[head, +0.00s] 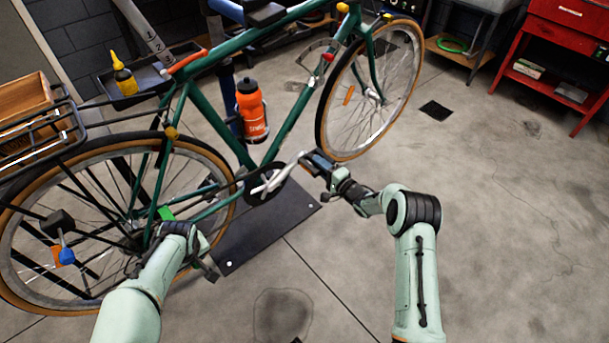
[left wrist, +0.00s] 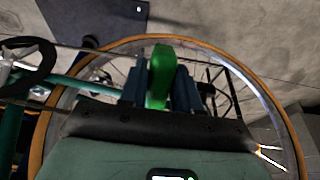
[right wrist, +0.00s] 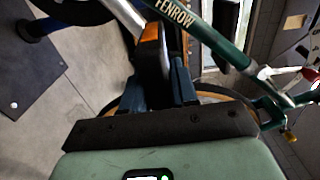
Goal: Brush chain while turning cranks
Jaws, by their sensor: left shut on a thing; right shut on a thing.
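The green bicycle (head: 285,125) stands upright with its rear wheel at left. My left gripper (head: 172,226) is shut on a green-handled brush (head: 165,213), beside the rear wheel near the hub. The brush's green handle also shows between the fingers in the left wrist view (left wrist: 160,75); its bristles are hidden. I cannot tell whether it touches the chain, which is too small to make out. My right gripper (head: 320,164) is shut on the pedal, a dark block with an orange reflector in the right wrist view (right wrist: 150,45). The silver crank (head: 278,178) runs from the dark chainring to this pedal.
A dark mat (head: 265,228) lies under the bike. An orange bottle (head: 251,110) sits on the frame. A tray with a yellow bottle (head: 123,76) is behind the rear wheel. A red cabinet (head: 565,40) stands far right.

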